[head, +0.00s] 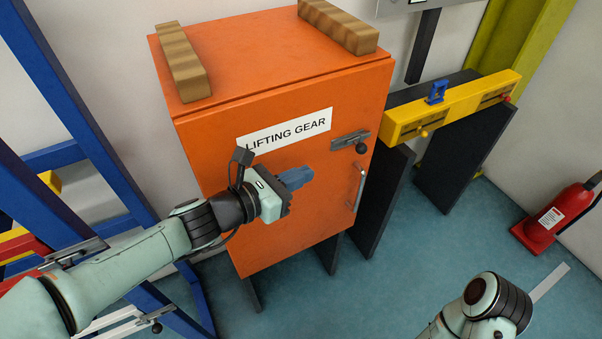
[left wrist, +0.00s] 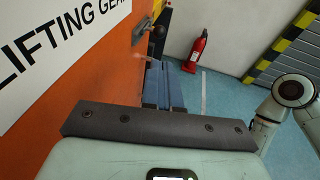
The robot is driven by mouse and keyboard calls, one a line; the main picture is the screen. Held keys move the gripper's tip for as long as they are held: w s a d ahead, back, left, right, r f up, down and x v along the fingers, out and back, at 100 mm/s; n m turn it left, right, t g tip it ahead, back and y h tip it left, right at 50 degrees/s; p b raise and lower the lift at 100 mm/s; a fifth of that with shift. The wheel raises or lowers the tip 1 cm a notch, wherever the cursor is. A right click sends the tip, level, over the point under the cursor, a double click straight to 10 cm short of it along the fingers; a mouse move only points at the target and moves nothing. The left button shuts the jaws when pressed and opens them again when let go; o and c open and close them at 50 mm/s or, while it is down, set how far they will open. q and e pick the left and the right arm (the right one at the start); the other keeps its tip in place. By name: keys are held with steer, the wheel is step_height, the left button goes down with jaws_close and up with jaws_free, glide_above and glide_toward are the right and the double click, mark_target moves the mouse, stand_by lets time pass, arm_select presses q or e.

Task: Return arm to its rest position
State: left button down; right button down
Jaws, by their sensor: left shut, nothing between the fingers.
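My left gripper (head: 296,178) has blue fingers and is shut and empty. It is in front of the orange cabinet door, below the "LIFTING GEAR" label (head: 285,132), pointing right toward the door handle (head: 359,188) but apart from it. In the left wrist view the blue fingers (left wrist: 164,88) lie close together beside the orange door (left wrist: 100,80). My left arm reaches in from the left edge. My right arm shows only in part at the bottom right of the head view, and its gripper is out of view.
The orange cabinet (head: 270,65) carries two wooden blocks and a door latch (head: 350,140). A yellow beam (head: 450,107) on dark panels stands to its right. A fire extinguisher (head: 555,215) stands at the far right. A blue frame (head: 85,110) stands at left.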

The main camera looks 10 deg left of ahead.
stand_by(0.3)
arm_select(q)
steer(key=s+a+f+m+g+y+p, duration=0.2)
steer(key=s+f+m+g, duration=0.1)
steer(key=f, duration=0.8)
steer(key=s+a+f+m+g+y+p, duration=0.1)
steer(key=s+a+f+m+g+y, duration=0.2)
steer(key=f, duration=0.7)
steer(key=s+a+f+m+g+y+p, duration=0.1)
steer(key=s+f+m+g+p, duration=0.2)
steer(key=f, duration=0.8)
steer(key=s+f+m+g+p, duration=0.1)
steer(key=s+f+m, duration=0.5)
steer(key=s, duration=0.3)
steer(key=s+f+m+g+y+p, duration=0.1)
steer(key=s+f+m+g, duration=0.1)
steer(key=s+f+m, duration=0.5)
steer(key=shift+s+m+g+p, duration=0.35)
steer(key=shift+s+m, duration=0.35)
steer(key=shift+s, duration=0.2)
